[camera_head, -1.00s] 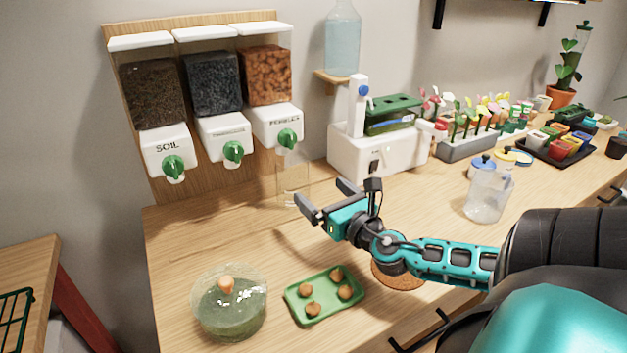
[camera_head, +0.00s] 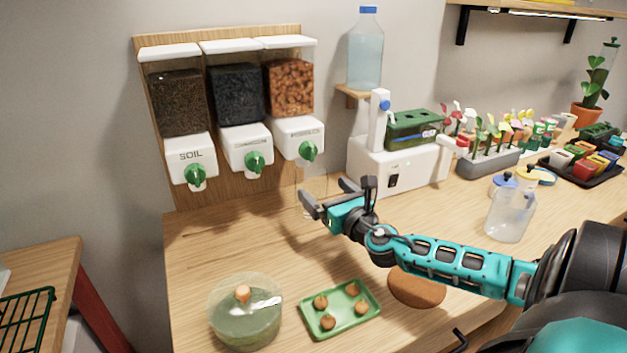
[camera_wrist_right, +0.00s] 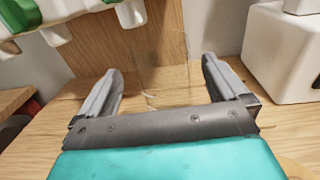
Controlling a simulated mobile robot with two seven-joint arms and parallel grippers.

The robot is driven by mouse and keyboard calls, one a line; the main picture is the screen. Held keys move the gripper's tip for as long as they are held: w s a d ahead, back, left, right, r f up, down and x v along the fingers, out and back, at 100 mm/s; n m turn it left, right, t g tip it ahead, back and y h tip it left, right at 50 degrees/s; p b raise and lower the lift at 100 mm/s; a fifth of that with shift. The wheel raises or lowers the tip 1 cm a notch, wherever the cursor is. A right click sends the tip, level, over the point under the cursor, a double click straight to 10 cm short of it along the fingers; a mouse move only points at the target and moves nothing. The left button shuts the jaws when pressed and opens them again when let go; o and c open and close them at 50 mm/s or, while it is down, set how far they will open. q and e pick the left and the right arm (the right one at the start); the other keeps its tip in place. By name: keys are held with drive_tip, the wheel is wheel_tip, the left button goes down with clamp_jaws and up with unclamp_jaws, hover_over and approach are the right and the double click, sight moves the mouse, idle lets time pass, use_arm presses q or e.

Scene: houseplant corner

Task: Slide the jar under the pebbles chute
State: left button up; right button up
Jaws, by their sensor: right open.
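The clear, empty-looking jar (camera_head: 314,187) stands on the bench below the pebbles chute (camera_head: 308,151), the right one of three green-valved chutes. It is faint, and I cannot tell whether it is exactly centred under the outlet. My right gripper (camera_head: 329,193) is open at the jar's near side, its fingers overlapping the jar in the head view. In the right wrist view the see-through jar (camera_wrist_right: 158,65) shows ahead, between the two spread fingers (camera_wrist_right: 160,85); I cannot tell whether they touch it. My left gripper is not in view.
A white machine (camera_head: 400,165) stands to the right of the jar. A bowl of green liquid (camera_head: 245,325) and a green tray (camera_head: 340,322) with several brown balls lie nearer. A cork mat (camera_head: 417,290) lies under my right arm. A clear jug (camera_head: 508,218) stands right. Bench left of the jar is clear.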

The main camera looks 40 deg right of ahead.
sight(304, 172)
drive_tip(key=shift+x, duration=3.15)
drive_tip(key=shift+c, duration=0.5)
drive_tip(key=c, duration=1)
drive_tip(key=shift+o, duration=0.2)
drive_tip(key=shift+a, duration=0.1)
